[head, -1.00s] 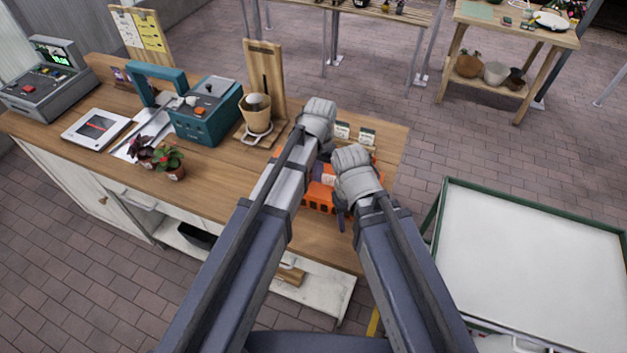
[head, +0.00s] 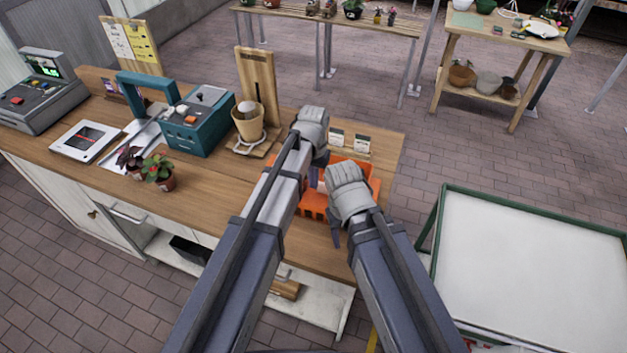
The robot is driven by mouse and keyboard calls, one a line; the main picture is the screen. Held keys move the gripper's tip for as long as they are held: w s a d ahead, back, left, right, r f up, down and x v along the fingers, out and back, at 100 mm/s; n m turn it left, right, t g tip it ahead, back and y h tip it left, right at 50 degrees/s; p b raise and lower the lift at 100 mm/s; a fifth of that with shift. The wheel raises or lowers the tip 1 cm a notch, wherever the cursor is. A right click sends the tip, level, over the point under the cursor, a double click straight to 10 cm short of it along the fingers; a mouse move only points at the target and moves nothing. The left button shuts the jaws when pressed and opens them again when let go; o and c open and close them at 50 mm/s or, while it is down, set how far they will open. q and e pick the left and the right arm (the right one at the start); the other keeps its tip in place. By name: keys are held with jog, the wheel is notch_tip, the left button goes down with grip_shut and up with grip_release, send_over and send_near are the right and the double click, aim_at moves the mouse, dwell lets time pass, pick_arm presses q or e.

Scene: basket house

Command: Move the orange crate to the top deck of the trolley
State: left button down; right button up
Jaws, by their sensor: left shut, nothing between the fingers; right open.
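The orange crate (head: 313,206) stands on the wooden counter near its right end, partly hidden behind my grippers and arms. My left gripper (head: 318,150) is at the crate's far left side, shut with nothing seen in it. My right gripper (head: 338,225) is over the crate's near right part, open; its fingers are partly hidden and I cannot tell whether they touch the crate. The trolley (head: 437,222) stands at the right, with a green frame and a bare white top deck (head: 540,265).
Small cards (head: 350,141) stand behind the crate. A pot on a wooden stand (head: 248,125), a teal machine (head: 190,120), potted plants (head: 158,172) and a grey register (head: 40,92) occupy the counter to the left. A floor gap (head: 412,200) separates counter and trolley.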

pick_arm(q)
notch_tip(320, 180, down, 5)
jog(key=b, duration=0.3)
jog(key=shift+r, duration=0.2)
pick_arm(e)
notch_tip(320, 180, down, 4)
jog(key=shift+f, duration=0.25)
pick_arm(q)
jog(key=s, duration=0.2)
jog(key=s+a, duration=0.1)
jog(key=shift+s+a+r, duration=0.1)
jog(key=shift+s+r, duration=0.25)
jog(key=shift+r, duration=0.05)
pick_arm(e)
jog(key=shift+r, duration=0.35)
pick_arm(q)
jog(key=shift+s, duration=0.1)
